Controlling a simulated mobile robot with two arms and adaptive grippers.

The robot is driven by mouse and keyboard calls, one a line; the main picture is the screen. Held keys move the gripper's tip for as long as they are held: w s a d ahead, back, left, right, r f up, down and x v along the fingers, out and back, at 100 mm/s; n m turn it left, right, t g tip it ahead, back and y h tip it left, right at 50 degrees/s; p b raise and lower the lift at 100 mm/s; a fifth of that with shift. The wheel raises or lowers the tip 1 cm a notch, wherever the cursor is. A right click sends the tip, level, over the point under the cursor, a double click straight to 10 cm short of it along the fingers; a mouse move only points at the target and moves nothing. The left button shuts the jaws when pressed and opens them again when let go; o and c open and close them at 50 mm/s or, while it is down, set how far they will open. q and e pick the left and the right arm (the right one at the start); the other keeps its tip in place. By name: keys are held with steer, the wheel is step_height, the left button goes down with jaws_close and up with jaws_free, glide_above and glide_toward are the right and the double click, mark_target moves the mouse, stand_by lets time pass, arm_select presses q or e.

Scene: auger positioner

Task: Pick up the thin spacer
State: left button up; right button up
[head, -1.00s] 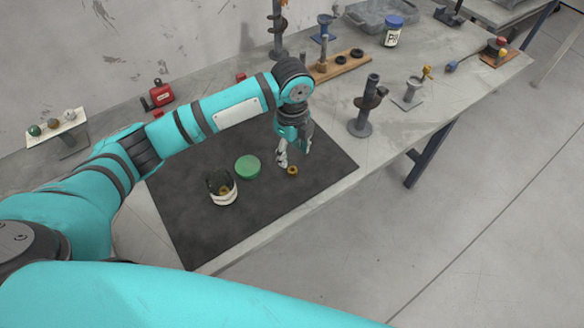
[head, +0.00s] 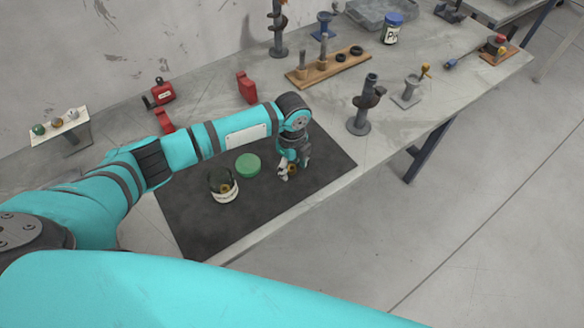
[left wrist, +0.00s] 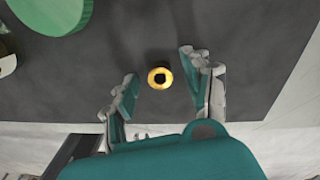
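A small brass ring, seemingly the thin spacer (left wrist: 160,77), lies on the dark mat (head: 215,236), with its hole facing up. In the head view the ring (head: 291,168) is partly covered by my left gripper (head: 295,167). In the left wrist view my left gripper (left wrist: 159,70) is open, with one finger on each side of the ring and gaps on both sides. I cannot tell whether its fingertips touch the mat. Another brass piece (head: 225,188) sits in an open jar (head: 228,197) with a white label. My right gripper is not in view.
A green round lid (head: 248,165) lies between the jar and my left gripper. Red blocks (head: 247,88) and a wooden peg board (head: 330,67) stand behind my arm. A dark auger stand (head: 364,108) is to the right. The front right of the mat is clear.

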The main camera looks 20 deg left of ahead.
arm_select(q)
jaws_close()
